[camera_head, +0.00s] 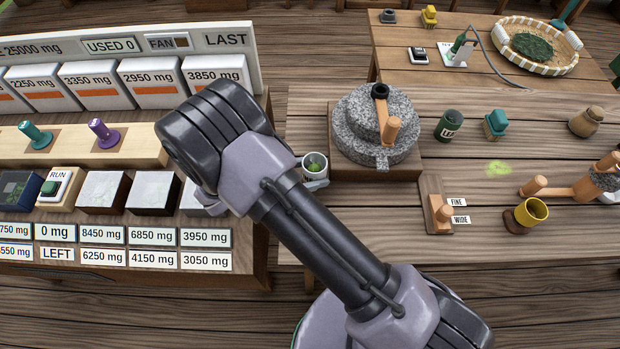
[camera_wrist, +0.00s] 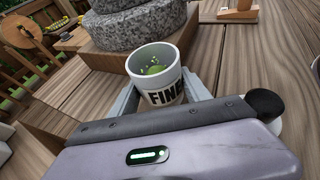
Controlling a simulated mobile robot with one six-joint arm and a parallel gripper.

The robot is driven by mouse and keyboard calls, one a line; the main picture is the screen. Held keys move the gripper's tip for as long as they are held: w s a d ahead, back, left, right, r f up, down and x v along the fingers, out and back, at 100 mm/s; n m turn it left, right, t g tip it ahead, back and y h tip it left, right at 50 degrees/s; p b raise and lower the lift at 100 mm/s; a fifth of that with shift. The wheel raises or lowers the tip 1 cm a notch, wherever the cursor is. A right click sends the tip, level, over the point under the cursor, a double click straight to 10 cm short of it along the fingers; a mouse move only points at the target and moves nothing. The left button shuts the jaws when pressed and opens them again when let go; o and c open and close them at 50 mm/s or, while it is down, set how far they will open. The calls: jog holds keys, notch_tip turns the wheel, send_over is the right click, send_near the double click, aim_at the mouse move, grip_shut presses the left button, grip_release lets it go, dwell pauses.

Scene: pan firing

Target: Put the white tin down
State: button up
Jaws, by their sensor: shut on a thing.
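A white tin (camera_head: 315,163) with green powder inside is held at the end of my arm, just left of the stone mill in the head view. In the wrist view the white tin (camera_wrist: 155,78) is upright, lettered "FINE", with green matter showing in its mouth. My gripper (camera_wrist: 158,100) is shut around the tin, one jaw on each side. My gripper (camera_head: 318,182) is partly hidden by my arm in the head view. The tin is by the left edge of the wooden table (camera_head: 300,215). I cannot tell whether its base touches the table.
The stone mill (camera_head: 375,125) stands on a wooden base close behind and right of the tin. A FINE/WIDE lever block (camera_head: 436,207), a yellow cup (camera_head: 530,212) and a dark green tin (camera_head: 449,125) stand farther right. A scale bench (camera_head: 130,200) lies left. Bare planks lie in front.

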jog(key=shift+f, duration=0.85)
jog(key=shift+r, duration=0.15)
jog(key=o, duration=1.6)
jog(key=shift+c, duration=0.2)
